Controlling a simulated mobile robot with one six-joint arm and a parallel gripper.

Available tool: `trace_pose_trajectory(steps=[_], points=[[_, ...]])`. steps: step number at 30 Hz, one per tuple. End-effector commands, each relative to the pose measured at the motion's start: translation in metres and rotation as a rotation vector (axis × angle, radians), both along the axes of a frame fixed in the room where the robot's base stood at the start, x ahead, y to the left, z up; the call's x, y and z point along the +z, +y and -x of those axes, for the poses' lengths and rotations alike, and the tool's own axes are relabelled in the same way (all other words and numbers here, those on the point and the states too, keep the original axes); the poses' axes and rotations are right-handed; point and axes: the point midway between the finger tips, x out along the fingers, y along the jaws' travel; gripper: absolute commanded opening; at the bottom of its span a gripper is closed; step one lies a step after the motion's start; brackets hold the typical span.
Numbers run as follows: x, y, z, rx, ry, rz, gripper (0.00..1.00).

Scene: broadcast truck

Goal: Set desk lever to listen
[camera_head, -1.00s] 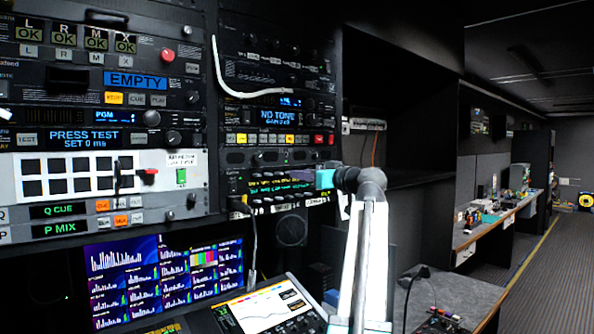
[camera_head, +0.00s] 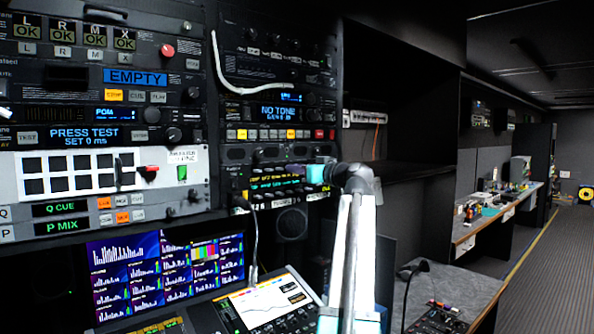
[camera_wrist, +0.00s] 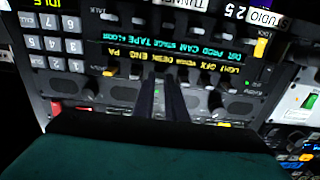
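The intercom panel (camera_head: 272,184) with a lit two-line display is low in the middle rack. The wrist view shows it upside down, with a yellow label line (camera_wrist: 170,58) that includes DESK. A row of small levers sits along that line, such as one lever (camera_wrist: 207,82) right of my fingers. My gripper (camera_wrist: 161,76) has its two dark fingers close together, pointing at the lever row under the DESK label. The desk lever is hidden at or between the fingertips; contact cannot be told. In the head view, my gripper (camera_head: 318,174) is at the panel's right side.
A keypad (camera_wrist: 50,40) and knobs flank the lever row. A monitor screen (camera_head: 165,270) and a tilted control surface (camera_head: 265,300) stand below the rack. A grey counter (camera_head: 455,285) is at the right, with open floor (camera_head: 560,260) beyond.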

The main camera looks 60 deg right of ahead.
Motion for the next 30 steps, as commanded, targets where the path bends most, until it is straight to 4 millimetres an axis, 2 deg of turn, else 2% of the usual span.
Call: trace_pose_trajectory(steps=[8,30], points=[[0.004,-0.002,0.0,0.0,0.039,-0.011,0.0],[0.023,-0.003,-0.005,0.0,0.357,-0.117,0.0]])
